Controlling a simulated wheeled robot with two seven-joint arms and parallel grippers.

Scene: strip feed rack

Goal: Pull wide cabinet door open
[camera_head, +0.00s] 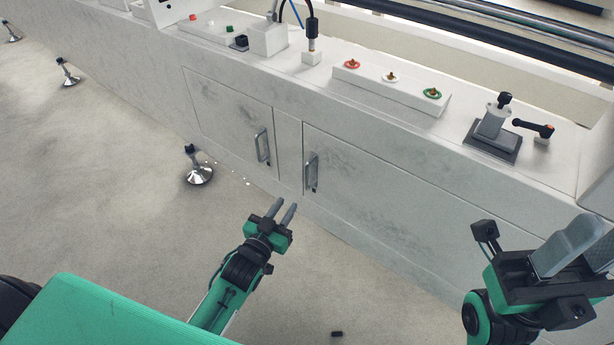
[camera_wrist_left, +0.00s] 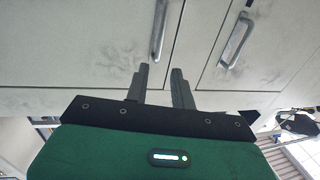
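The wide cabinet door (camera_head: 400,205) is a pale, scuffed panel on the front of the long white machine, and looks shut. Its metal bar handle (camera_head: 311,172) is near the door's left edge. In the left wrist view the wide door (camera_wrist_left: 70,50) fills the left, with its handle (camera_wrist_left: 158,32) just above the fingers. My left gripper (camera_head: 283,207) is open and empty, below and a little left of the handle and apart from it; its parted fingers (camera_wrist_left: 160,80) also show in the wrist view. My right gripper (camera_head: 582,250) is at the lower right, away from the door; its finger gap is unclear.
A narrower door (camera_head: 228,115) with its own handle (camera_head: 262,146) is left of the wide one. A levelling foot (camera_head: 199,172) stands on the floor left of my left gripper. A small dark piece (camera_head: 337,334) lies on the otherwise clear floor before the wide door.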

